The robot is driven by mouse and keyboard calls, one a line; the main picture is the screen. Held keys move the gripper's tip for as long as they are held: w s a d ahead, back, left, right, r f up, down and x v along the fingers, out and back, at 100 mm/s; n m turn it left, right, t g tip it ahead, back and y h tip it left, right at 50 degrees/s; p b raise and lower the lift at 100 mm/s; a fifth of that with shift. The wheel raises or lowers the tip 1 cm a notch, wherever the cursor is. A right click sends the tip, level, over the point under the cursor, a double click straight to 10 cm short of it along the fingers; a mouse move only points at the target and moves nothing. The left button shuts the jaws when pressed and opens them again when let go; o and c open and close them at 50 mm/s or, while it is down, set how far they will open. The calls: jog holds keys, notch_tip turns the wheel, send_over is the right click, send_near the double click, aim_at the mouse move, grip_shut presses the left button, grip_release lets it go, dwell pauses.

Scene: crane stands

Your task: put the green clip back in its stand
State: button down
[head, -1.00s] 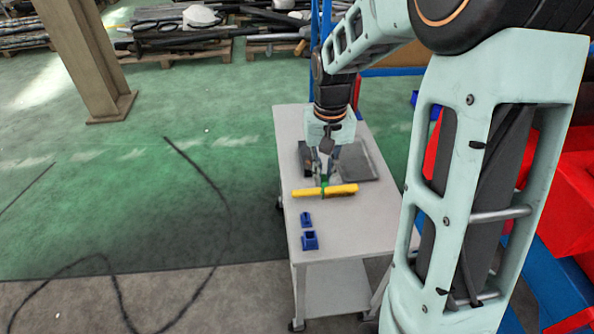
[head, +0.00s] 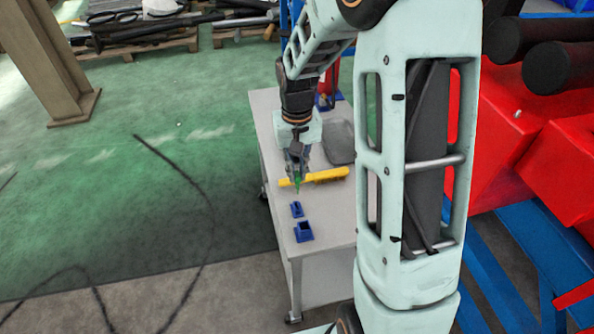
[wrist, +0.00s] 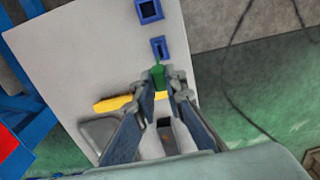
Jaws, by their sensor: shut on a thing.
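My gripper (head: 297,176) is shut on the green clip (head: 297,187), above the grey table top. In the wrist view the green clip (wrist: 158,76) sticks out between the fingertips of my gripper (wrist: 162,88). Two blue stands are on the table, a smaller one (head: 296,209) and a larger square one (head: 304,232), both apart from the clip. In the wrist view the smaller stand (wrist: 160,47) lies just beyond the clip tip and the larger stand (wrist: 149,11) lies farther up. Which stand belongs to the clip cannot be told from looks alone.
A yellow bar-like object (head: 322,177) lies on the table (head: 335,222) just behind the clip. A dark grey tray (head: 341,142) lies farther back. Red bins (head: 500,140) and blue racking stand to the right. The table around the stands is clear.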

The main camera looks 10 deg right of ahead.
aim_at(297, 174)
jog(key=shift+f+b, duration=2.05)
jog(key=shift+f, duration=0.8)
jog(key=shift+f, duration=0.15)
jog(key=shift+f+b, duration=1.15)
jog(key=shift+f, duration=0.25)
jog(key=c, duration=1.9)
grip_release()
jog(key=shift+r, duration=0.15)
jog(key=shift+r+p, duration=1.9)
jog(key=shift+r, duration=0.55)
